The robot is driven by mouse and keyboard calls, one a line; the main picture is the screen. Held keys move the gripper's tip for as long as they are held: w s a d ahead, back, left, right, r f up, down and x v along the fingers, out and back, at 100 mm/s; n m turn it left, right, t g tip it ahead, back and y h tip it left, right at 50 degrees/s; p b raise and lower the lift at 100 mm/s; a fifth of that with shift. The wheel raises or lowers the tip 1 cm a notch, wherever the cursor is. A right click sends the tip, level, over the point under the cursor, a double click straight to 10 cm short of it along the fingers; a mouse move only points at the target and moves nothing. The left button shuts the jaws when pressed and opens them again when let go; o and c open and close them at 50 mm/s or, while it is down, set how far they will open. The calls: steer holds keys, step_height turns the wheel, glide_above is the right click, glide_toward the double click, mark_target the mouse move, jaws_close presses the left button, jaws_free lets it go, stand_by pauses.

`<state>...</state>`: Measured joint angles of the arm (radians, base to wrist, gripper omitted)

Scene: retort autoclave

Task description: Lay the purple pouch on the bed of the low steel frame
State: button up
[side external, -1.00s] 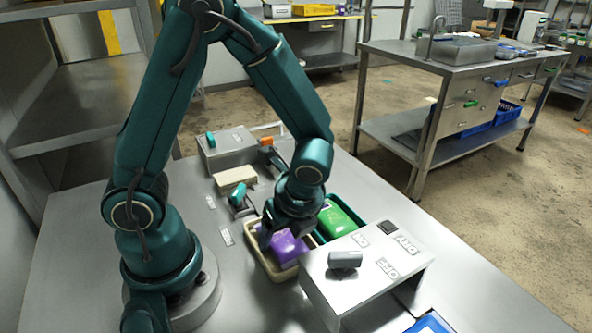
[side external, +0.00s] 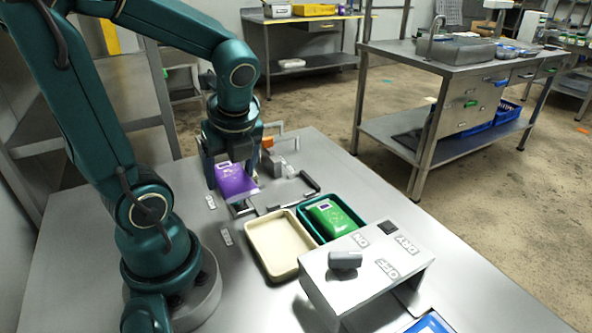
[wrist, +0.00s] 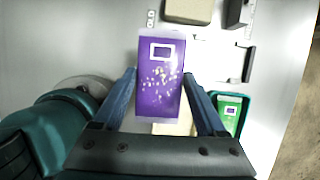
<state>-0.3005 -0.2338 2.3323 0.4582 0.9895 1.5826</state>
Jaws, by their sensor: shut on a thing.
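The purple pouch (side external: 236,182) hangs in my gripper (side external: 230,152), which is shut on it. In the wrist view the pouch (wrist: 160,75) lies between the two fingers (wrist: 163,100), its white label and pale spots facing the camera. In the side view the pouch is tilted above the table, beyond the cream tray. Low steel bars (side external: 275,205), apparently part of the low steel frame, show just right of and below the pouch. Much of that area is hidden behind the pouch and gripper, and I cannot tell whether the pouch touches it.
The cream tray (side external: 250,239) is empty. Beside it a green pouch (side external: 333,217) lies in a dark green tray (side external: 355,214). A steel switch box (side external: 345,283) with a grey knob stands at the front right. The right table edge is close behind the trays.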

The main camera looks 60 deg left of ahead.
steer(key=shift+s+a+r, duration=0.35)
steer(key=shift+a, duration=0.15)
steer(key=shift+w+d+f, duration=0.1)
steer(key=shift+w+f, duration=0.1)
steer(key=w+d+r+n+g+h, duration=0.4)
steer(key=w+d+r+n, duration=0.2)
steer(key=w+d+n, duration=0.75)
steer(key=s+d+f+n, duration=0.25)
steer(key=s+d, duration=0.25)
steer(key=s, duration=0.3)
steer(key=s+d+f+n, duration=0.1)
steer(key=s+d+f, duration=0.35)
steer(key=s, duration=0.45)
steer(key=f, duration=0.9)
steer(key=shift+w+d+f, duration=0.1)
steer(key=shift+d+f, duration=0.25)
steer(key=shift+f, duration=0.05)
